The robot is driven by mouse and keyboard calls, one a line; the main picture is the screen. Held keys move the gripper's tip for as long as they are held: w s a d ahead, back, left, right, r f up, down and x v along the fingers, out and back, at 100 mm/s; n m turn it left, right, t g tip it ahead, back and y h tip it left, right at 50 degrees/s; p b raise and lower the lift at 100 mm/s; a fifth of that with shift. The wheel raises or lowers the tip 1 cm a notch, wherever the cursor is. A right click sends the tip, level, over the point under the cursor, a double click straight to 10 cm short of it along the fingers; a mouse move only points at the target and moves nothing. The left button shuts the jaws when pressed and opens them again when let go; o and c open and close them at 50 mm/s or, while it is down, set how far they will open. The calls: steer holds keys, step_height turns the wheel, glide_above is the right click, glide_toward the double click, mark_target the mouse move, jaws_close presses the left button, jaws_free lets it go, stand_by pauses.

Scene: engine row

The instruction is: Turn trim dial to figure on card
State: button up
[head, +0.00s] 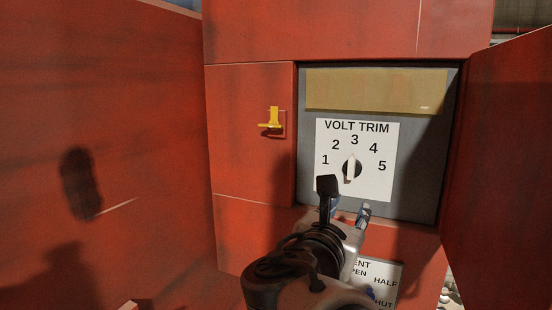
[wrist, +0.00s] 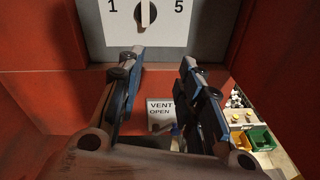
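The trim dial (head: 351,169) is a dark round knob with a pale pointer bar, on a white VOLT TRIM plate (head: 385,187) marked 1 to 5. The bar stands nearly upright, its upper end toward the 3. The dial (wrist: 146,14) also shows at the top of the wrist view, between 1 and 5. My gripper (head: 345,197) is in front of the panel, just below the dial and apart from it. In the wrist view my gripper (wrist: 157,58) has its two fingers spread with nothing between them. I see no card with a readable figure.
The plate sits in a grey recess (head: 420,206) of a red cabinet, under a blank tan strip (head: 375,90). A yellow latch (head: 272,122) is at left. An open red door (head: 505,165) flanks the right. A VENT plate (head: 385,272) is below. Bins (wrist: 258,138) stand lower right.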

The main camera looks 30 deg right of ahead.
step_height(320, 180, up, 4)
steer(key=w+n+t, duration=0.1)
steer(key=w+n, duration=0.1)
steer(key=n, duration=0.1)
glide_toward(351, 162)
steer(key=shift+t+h, duration=0.3)
steer(key=x, duration=0.8)
steer(key=shift+w+d+f, duration=0.2)
steer(key=shift+d+f, duration=0.1)
steer(key=shift+f, duration=0.05)
jaws_close()
